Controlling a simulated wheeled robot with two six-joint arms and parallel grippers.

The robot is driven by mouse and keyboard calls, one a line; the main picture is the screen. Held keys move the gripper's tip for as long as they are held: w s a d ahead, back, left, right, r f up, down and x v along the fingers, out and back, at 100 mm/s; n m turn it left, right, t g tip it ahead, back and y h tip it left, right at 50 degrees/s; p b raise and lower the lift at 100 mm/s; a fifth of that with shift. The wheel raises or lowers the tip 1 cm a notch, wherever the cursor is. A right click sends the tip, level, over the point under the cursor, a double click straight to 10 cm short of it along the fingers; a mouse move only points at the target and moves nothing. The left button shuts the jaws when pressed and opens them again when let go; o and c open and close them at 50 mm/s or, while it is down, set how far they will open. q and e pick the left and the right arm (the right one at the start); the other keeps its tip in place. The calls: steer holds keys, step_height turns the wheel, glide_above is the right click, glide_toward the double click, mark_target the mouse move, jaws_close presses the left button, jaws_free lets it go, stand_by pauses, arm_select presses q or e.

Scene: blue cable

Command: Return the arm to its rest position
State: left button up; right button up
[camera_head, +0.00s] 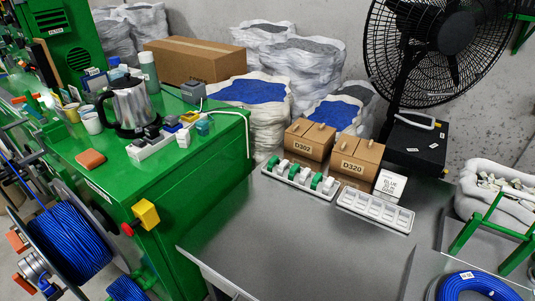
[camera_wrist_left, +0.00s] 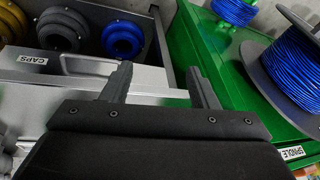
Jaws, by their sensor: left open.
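My left gripper (camera_wrist_left: 158,80) shows in the left wrist view with its two dark fingers apart and nothing between them. Behind the fingers are the pale edge of a drawer and the side of a green cabinet (camera_wrist_left: 215,45). Neither arm shows in the head view, and my right gripper is in no view.
In the head view, a green machine bench (camera_head: 190,185) with a blue cable spool (camera_head: 68,240) stands left of a grey table (camera_head: 310,245). The table holds cardboard boxes (camera_head: 355,160) and white trays (camera_head: 375,209). A drawer labelled CAPS (camera_wrist_left: 90,75) shows in the left wrist view.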

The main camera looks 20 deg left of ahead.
arm_select(q)
step_height(320, 180, down, 24)
steer(key=a+n+g, duration=0.1)
steer(key=a, duration=0.1)
steer(key=s+d+f+g, duration=0.1)
steer(key=s+f, duration=1.5)
steer(key=shift+d+f+g+h, duration=0.25)
steer(key=shift+d+g+h, duration=0.05)
steer(key=shift+d+h, duration=0.1)
